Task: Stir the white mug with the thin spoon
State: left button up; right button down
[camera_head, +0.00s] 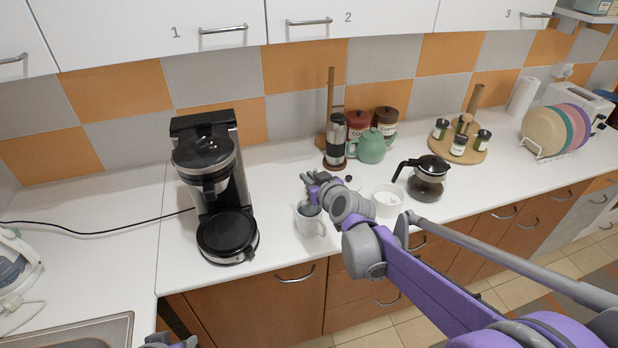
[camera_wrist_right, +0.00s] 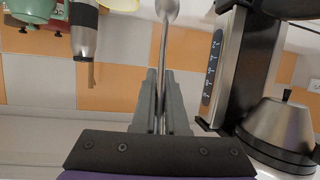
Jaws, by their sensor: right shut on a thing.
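The white mug (camera_head: 309,224) stands on the counter near its front edge, right of the coffee machine. My right gripper (camera_head: 310,186) is just above the mug. In the right wrist view its fingers (camera_wrist_right: 161,100) are shut on the thin spoon (camera_wrist_right: 164,45), a narrow metal handle with a wider rounded end at the top edge. In the head view the gripper hides most of the spoon, so I cannot tell whether it reaches into the mug. A small part of my left gripper (camera_head: 170,342) shows at the bottom edge; its fingers are unclear.
A black coffee machine (camera_head: 215,185) stands left of the mug. A white bowl (camera_head: 387,201) and a glass coffee pot (camera_head: 427,182) stand to the right. Behind are a grinder (camera_head: 335,140), a green teapot (camera_head: 371,147) and a round wooden spice stand (camera_head: 459,154).

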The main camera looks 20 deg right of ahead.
jog(key=shift+r, duration=0.1)
notch_tip(320, 180, up, 5)
jog(key=shift+f, duration=0.1)
dwell(0.4)
jog(key=shift+f, duration=0.1)
dwell(0.4)
